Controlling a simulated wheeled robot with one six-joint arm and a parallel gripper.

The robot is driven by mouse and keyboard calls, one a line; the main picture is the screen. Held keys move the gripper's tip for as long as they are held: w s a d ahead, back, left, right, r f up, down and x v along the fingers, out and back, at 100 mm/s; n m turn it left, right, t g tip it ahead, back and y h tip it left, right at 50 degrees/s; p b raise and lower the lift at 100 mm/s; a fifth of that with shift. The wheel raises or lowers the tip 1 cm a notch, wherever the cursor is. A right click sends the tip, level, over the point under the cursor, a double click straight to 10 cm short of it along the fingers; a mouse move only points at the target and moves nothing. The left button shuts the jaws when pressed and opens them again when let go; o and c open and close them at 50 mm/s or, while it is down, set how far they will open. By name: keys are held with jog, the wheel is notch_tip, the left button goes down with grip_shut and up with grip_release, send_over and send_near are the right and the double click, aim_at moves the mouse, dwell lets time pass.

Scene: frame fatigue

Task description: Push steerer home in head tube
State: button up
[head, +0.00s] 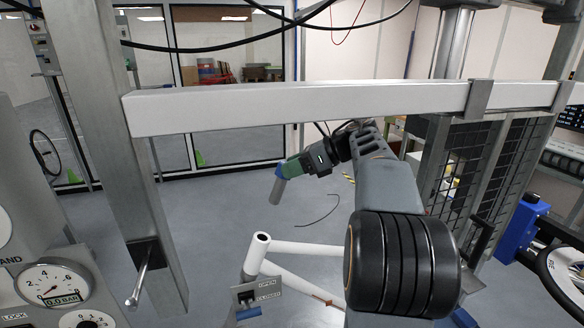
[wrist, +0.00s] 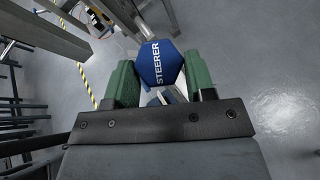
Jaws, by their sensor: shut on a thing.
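The steerer (head: 275,190) is a grey tube that hangs tilted below my gripper (head: 286,168) in the head view. In the wrist view its blue cap (wrist: 160,62), lettered STEERER, sits between the green fingers of my gripper (wrist: 158,85), which are shut on it. The white bicycle frame stands lower in the head view, with its upright head tube (head: 257,254) showing an open, dark top end. The steerer is up and to the right of the head tube and apart from it. The steerer's lower end is hidden in the wrist view.
A pale horizontal beam (head: 330,103) crosses above my arm, joined to a steel post (head: 115,130) at left. An OPEN/CLOSED lever plate (head: 258,293) stands beside the frame. Black mesh panels (head: 487,175) stand at right. A dark cable (head: 318,212) lies on open floor.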

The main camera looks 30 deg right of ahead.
jog(key=shift+s+d, duration=0.1)
jog(key=shift+d, duration=0.05)
jog(key=shift+f, duration=0.1)
jog(key=shift+f+b, duration=0.15)
jog(key=shift+b, duration=0.25)
jog(key=f+b, duration=0.1)
jog(key=a+f+b, duration=0.1)
jog(key=f+b, duration=0.1)
jog(key=a+f+b, duration=0.1)
jog(key=f+b, duration=0.1)
dwell(0.4)
jog(key=shift+b, duration=0.35)
dwell(1.5)
jog(key=shift+f, duration=0.1)
jog(key=shift+w+a+f+b, duration=0.2)
jog(key=shift+f+b, duration=0.1)
jog(key=shift+b, duration=0.2)
jog(key=shift+w+a+f+b, duration=0.1)
jog(key=shift+a+f+b, duration=0.45)
jog(key=shift+f+b, duration=1.05)
jog(key=shift+w+a+f+b, duration=0.15)
jog(key=shift+a+f+b, duration=0.4)
jog(key=shift+f+b, duration=1)
jog(key=shift+w+a+f+b, duration=0.1)
jog(key=shift+a+f+b, duration=0.45)
jog(key=shift+f+b, duration=1)
